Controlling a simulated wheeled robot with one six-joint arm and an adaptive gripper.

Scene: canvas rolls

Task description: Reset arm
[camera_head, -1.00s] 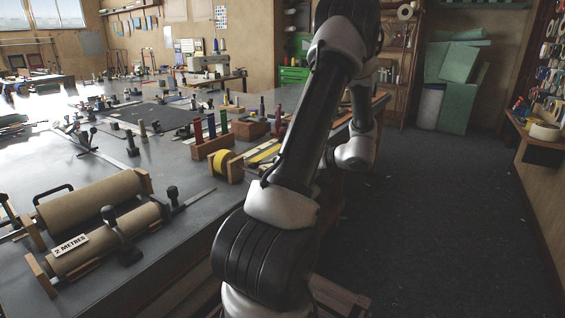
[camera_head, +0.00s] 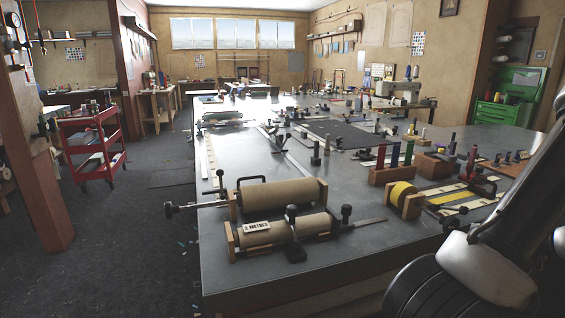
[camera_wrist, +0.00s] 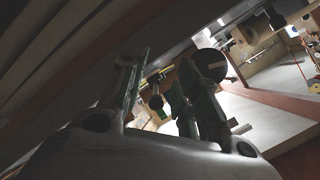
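My arm (camera_head: 490,262) fills the lower right corner of the head view, and its end is out of that picture. In the wrist view my gripper (camera_wrist: 162,78) shows its two dark fingers apart, with a gap between them and nothing held. Two tan canvas rolls lie in wooden holders at the near end of the workbench (camera_head: 350,262): a rear roll (camera_head: 285,198) and a front roll (camera_head: 262,233) with a "2 METRES" label. My arm is to the right of them.
A red trolley (camera_head: 92,150) stands at the left beside a wooden post (camera_head: 40,190). The dark floor (camera_head: 140,240) left of the bench is mostly clear. A yellow tape roll (camera_head: 402,195) and several coloured spools stand on the bench, with a green cabinet (camera_head: 505,115) behind.

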